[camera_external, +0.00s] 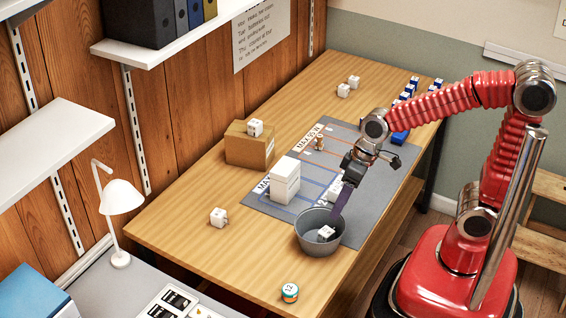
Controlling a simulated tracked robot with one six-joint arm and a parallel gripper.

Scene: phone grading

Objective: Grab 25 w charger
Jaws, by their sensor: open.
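Several small white charger-like blocks are in the external view; no wattage can be read on them. One charger (326,232) lies in the grey metal bowl (303,239). Another charger (218,217) stands on the table left of the bowl. A third charger (255,127) sits on a cardboard box (237,148). Two chargers (343,90) (354,82) stand near the table's back. My gripper (338,211) is open and points down at the bowl's back right rim, close to the charger in it. The fingertips are small, and I cannot tell if they touch anything.
A white box (285,180) stands on the grey mat (372,205), which has marked, labelled zones. A small brown item (319,143) is on the mat. Blue-and-white items (408,88) line the back right. A small round tin (290,292) is at the front. The table's left front is clear.

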